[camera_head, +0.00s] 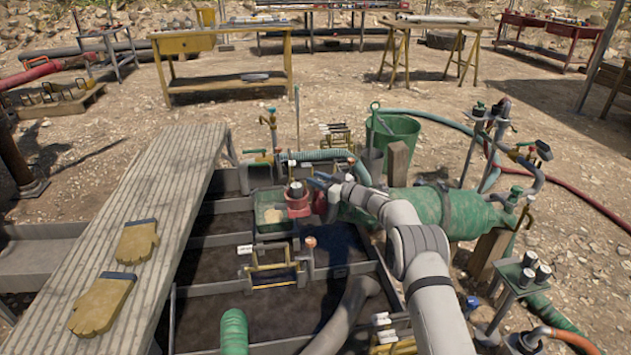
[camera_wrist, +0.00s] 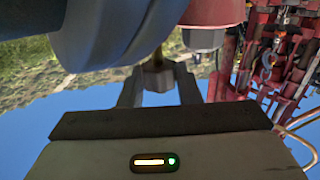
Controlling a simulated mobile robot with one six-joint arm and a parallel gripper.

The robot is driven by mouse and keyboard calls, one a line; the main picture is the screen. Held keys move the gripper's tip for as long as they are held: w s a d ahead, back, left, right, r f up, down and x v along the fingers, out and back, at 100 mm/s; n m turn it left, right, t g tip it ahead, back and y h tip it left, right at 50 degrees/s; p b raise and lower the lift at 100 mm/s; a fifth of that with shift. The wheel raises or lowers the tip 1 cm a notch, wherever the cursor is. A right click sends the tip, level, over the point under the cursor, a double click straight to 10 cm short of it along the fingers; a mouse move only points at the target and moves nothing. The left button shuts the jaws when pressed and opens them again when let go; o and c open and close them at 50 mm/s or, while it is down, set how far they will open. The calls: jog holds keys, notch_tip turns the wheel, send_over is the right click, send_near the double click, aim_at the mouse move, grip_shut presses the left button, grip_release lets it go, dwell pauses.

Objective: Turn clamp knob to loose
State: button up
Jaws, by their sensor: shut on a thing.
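In the wrist view, my gripper (camera_wrist: 158,72) has its two grey fingers closed on a small dark brown piece (camera_wrist: 157,80), which appears to be the clamp knob. Most of the piece is hidden between the fingers, and its turn position cannot be read. A large dark blue rounded body (camera_wrist: 115,30) fills the view beside and above the fingers. In the head view, my arm reaches from the lower right to a red fitting (camera_head: 298,207) at the tank's far end. The fingertips and the knob are too small to make out there.
A red body (camera_wrist: 214,11) with a pale grey end is close to the fingers. A green cylinder (camera_head: 455,212) lies right of the tank. A plank walkway (camera_head: 165,215) with two yellow gloves (camera_head: 103,302) runs along the left.

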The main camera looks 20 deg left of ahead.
jog(key=shift+s+a, duration=0.2)
jog(key=shift+a, duration=0.05)
jog(key=o, duration=0.9)
jog(key=shift+d, duration=0.1)
jog(key=shift+o, duration=0.2)
jog(key=shift+d, duration=0.1)
jog(key=shift+d+r, duration=0.1)
jog(key=shift+d, duration=0.45)
jog(key=shift+p+v, duration=0.75)
jog(key=shift+v, duration=2.55)
